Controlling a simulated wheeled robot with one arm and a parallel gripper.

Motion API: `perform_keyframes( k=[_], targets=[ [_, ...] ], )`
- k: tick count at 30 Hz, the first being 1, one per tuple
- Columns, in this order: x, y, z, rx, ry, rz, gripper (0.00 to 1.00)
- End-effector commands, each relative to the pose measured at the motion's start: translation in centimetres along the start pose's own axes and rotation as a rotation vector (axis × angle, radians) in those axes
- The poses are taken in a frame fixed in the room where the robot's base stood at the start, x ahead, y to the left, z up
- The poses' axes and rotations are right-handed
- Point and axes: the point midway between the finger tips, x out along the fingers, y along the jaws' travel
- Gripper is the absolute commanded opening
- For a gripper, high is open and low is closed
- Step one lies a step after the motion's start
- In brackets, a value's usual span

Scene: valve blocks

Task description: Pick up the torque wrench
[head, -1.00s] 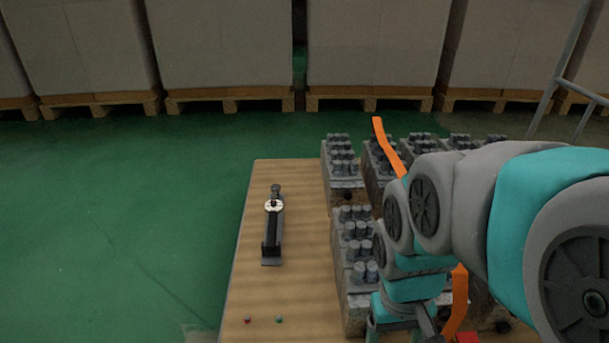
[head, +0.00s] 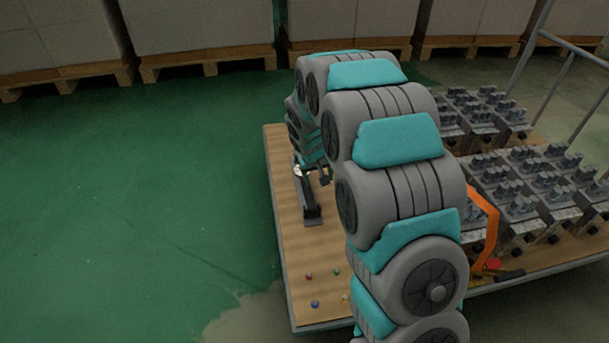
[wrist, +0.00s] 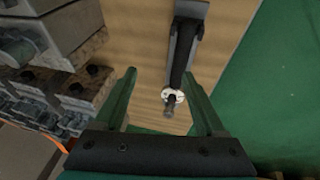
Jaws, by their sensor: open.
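The torque wrench (wrist: 178,72) is dark, with a pale round dial and a short stub at its end, and rests on a dark grey holder (wrist: 192,8) on the wooden table. In the wrist view it lies between the fingers of my gripper (wrist: 160,90), which are apart with nothing held. The dial end is nearest the gripper's palm. In the head view the wrench (head: 307,195) shows in part, with my arm over its far end. My gripper (head: 311,174) is partly hidden there by my arm.
Several grey valve blocks (head: 520,190) stand on the right of the wooden table (head: 300,262). An orange strap (head: 488,225) is beside them. Small coloured pieces (head: 315,304) lie near the table's front. Green floor is clear at left; pallets with boxes (head: 200,62) line the back.

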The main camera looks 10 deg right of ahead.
Motion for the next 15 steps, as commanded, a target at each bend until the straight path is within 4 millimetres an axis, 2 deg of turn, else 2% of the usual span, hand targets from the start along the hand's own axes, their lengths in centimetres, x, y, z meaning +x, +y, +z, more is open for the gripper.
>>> perform_keyframes(
  k=[3, 6, 10, 15],
  targets=[
    [2.7, -1.4, -2.2, -0.012, 0.033, -0.013, 0.72],
    [4.4, -2.3, -3.7, -0.019, 0.061, -0.023, 0.72],
    [5.8, -3.1, -4.8, -0.022, 0.085, -0.034, 0.72],
    [7.0, -3.5, -5.2, -0.025, 0.093, -0.039, 0.72]
  ],
)
